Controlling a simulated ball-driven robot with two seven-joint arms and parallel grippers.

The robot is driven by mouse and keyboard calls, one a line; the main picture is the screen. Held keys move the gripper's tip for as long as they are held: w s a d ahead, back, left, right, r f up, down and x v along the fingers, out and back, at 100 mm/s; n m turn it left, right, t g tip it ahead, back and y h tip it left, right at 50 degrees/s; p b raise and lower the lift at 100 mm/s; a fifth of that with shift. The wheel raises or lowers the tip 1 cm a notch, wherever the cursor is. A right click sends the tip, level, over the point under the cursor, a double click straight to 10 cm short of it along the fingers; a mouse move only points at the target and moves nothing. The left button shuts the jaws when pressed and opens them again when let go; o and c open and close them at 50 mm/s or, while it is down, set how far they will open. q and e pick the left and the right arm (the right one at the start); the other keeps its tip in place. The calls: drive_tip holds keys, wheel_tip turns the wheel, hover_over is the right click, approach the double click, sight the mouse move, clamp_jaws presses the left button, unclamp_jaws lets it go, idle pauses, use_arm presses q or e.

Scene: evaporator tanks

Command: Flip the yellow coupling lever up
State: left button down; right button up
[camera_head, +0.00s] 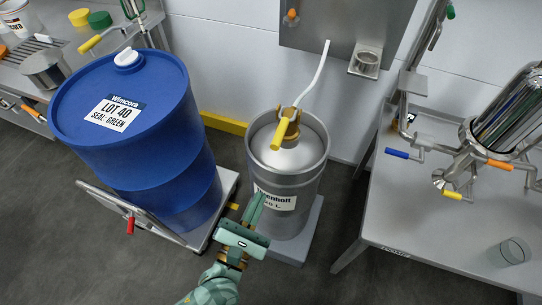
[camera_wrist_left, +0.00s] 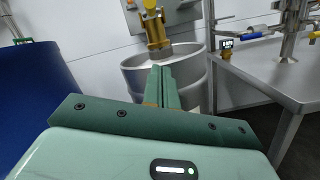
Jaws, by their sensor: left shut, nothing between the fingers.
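The yellow coupling lever (camera_head: 279,134) sits on the brass coupling (camera_head: 291,115) on top of the steel keg (camera_head: 301,165). It slants down toward the front of the keg. My left gripper (camera_head: 257,196) is shut and empty, in front of the keg and below the lever. In the left wrist view, the green fingers (camera_wrist_left: 162,72) are together and point toward the keg (camera_wrist_left: 196,65). The yellow coupling (camera_wrist_left: 155,25) shows just beyond the fingertips; the fingers partly cover the keg. My right gripper is not in view.
A blue drum (camera_head: 150,150) stands on a cart to the left. A steel table (camera_head: 440,215) with valves and a glass beaker (camera_head: 512,250) is at right. A white hose (camera_head: 316,75) rises from the coupling beside a wall-mounted metal panel (camera_head: 330,30). Open floor lies in front.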

sight(282, 128)
use_arm(q)
drive_tip(key=n, duration=0.1)
drive_tip(key=a+n, duration=0.1)
drive_tip(key=n, duration=0.1)
drive_tip(key=shift+w+r+y, duration=0.15)
drive_tip(key=shift+y, duration=0.15)
drive_tip(key=shift+d, duration=0.1)
drive_tip(key=b+x, duration=0.2)
drive_tip(key=x, duration=0.8)
drive_tip(key=shift+w, duration=0.1)
drive_tip(key=r, duration=0.4)
drive_tip(key=shift+d, duration=0.3)
